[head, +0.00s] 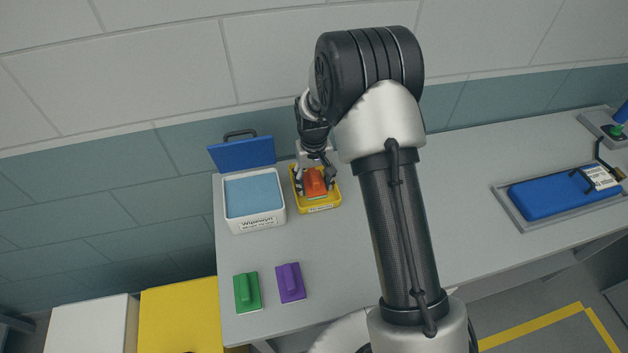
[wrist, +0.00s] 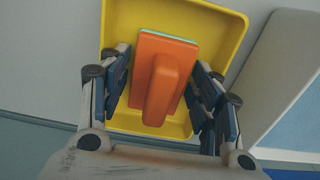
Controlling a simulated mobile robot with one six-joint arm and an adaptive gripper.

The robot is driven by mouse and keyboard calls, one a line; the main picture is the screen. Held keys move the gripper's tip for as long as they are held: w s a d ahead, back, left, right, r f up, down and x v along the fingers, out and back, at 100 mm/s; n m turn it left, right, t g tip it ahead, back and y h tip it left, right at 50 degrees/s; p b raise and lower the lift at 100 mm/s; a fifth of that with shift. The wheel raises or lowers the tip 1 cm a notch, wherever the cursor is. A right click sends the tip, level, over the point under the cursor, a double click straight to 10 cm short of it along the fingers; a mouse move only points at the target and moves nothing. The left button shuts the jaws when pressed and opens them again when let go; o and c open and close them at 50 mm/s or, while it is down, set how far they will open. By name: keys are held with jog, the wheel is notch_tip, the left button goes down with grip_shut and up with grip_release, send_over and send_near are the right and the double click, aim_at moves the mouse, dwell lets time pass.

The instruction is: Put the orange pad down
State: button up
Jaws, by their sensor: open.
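The orange pad (head: 314,183) lies in a small yellow tray (head: 325,208) on the grey table. In the wrist view the pad (wrist: 163,80) shows its raised handle and a thin green layer along its edge, with the yellow tray (wrist: 215,25) around it. My gripper (head: 316,186) is at the tray, over the pad. In the wrist view my gripper (wrist: 163,85) is open, with one finger on each side of the pad and a gap visible at both sides. The pad's underside is hidden.
A white tub (head: 254,216) with a raised blue lid (head: 243,153) stands just left of the tray. A green pad (head: 247,293) and a purple pad (head: 290,283) lie nearer the front edge. A blue object (head: 565,193) sits in a grey tray at right.

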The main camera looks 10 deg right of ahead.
notch_tip(320, 180, up, 12)
jog(key=p, duration=0.3)
jog(key=shift+r, duration=0.15)
notch_tip(320, 180, up, 7)
send_over(314, 176)
jog(key=s, duration=0.3)
jog(key=s+r+t, duration=0.2)
jog(key=s+r, duration=0.8)
jog(key=s+r+t, duration=0.2)
jog(key=s, duration=1.5)
jog(key=shift+s+r+t, duration=0.2)
jog(key=shift+s+t, duration=0.1)
jog(key=shift+d, duration=0.1)
